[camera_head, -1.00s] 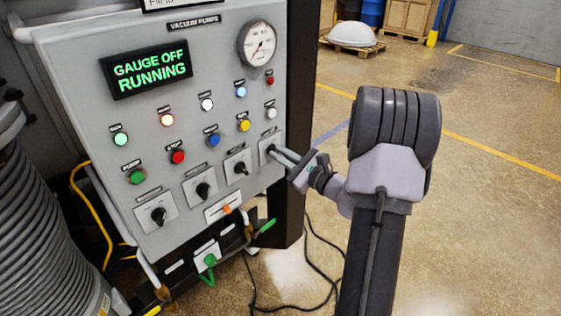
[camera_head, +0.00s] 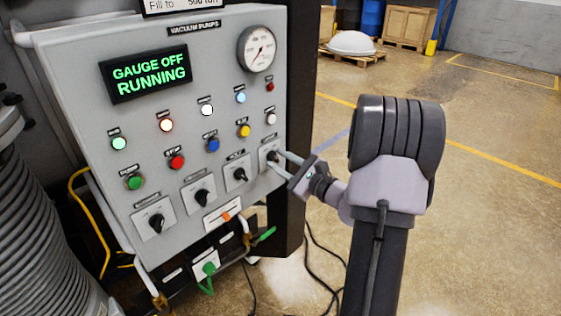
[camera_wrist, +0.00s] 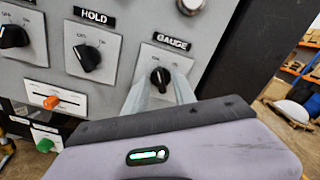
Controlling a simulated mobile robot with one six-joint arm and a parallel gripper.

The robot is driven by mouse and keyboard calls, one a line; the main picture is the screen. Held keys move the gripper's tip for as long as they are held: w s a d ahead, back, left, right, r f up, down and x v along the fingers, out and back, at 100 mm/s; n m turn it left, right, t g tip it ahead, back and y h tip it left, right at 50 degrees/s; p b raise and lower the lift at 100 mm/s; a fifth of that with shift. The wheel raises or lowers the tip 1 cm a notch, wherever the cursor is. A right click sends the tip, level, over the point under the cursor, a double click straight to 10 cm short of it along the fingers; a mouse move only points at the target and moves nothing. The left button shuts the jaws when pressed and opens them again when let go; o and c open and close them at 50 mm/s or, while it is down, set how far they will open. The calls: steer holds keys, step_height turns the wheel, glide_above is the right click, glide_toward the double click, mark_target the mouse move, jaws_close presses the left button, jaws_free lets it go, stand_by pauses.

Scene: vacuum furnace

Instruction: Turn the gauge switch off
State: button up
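The gauge switch (camera_wrist: 160,78) is a black rotary knob on a pale plate under a "GAUGE" label. It is the rightmost of the lower row of knobs on the grey panel, and in the head view (camera_head: 272,156) it is partly behind my fingers. Its handle looks roughly upright in the wrist view. My gripper (camera_wrist: 160,86) is open, with one finger on each side of the knob and gaps between; I cannot tell whether the tips touch the plate. The panel display (camera_head: 149,74) reads "GAUGE OFF RUNNING".
The hold knob (camera_wrist: 87,57) sits just left of the gauge switch. Coloured buttons and lamps and a round dial (camera_head: 257,48) are above. An orange-handled switch (camera_head: 226,216) is below. Open floor (camera_head: 490,230) lies to the right; black cables run on the floor.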

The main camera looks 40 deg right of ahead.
steer(key=s+d+p, duration=0.1)
steer(key=s+p, duration=0.1)
steer(key=s, duration=1.5)
steer(key=shift+s+d+p, duration=0.2)
steer(key=shift+p, duration=0.1)
steer(key=w+a+r+n+g+y, duration=0.2)
steer(key=a+n+g+y, duration=0.3)
steer(key=a, duration=0.7)
steer(key=w+a+r+n+g+y, duration=0.1)
steer(key=a+r+n+g+y, duration=0.15)
steer(key=a+n+g, duration=0.65)
steer(key=s+a+r+n+t+h, duration=0.1)
steer(key=s+a+n+h, duration=0.2)
steer(key=s+a+n, duration=0.2)
steer(key=s+a+r+n+h, duration=0.1)
steer(key=s+a+n+h, duration=0.3)
steer(key=a, duration=0.5)
steer(key=shift+s+a+r+n+t, duration=0.3)
steer(key=shift+s+r+n+t, duration=0.1)
steer(key=shift+n, duration=0.4)
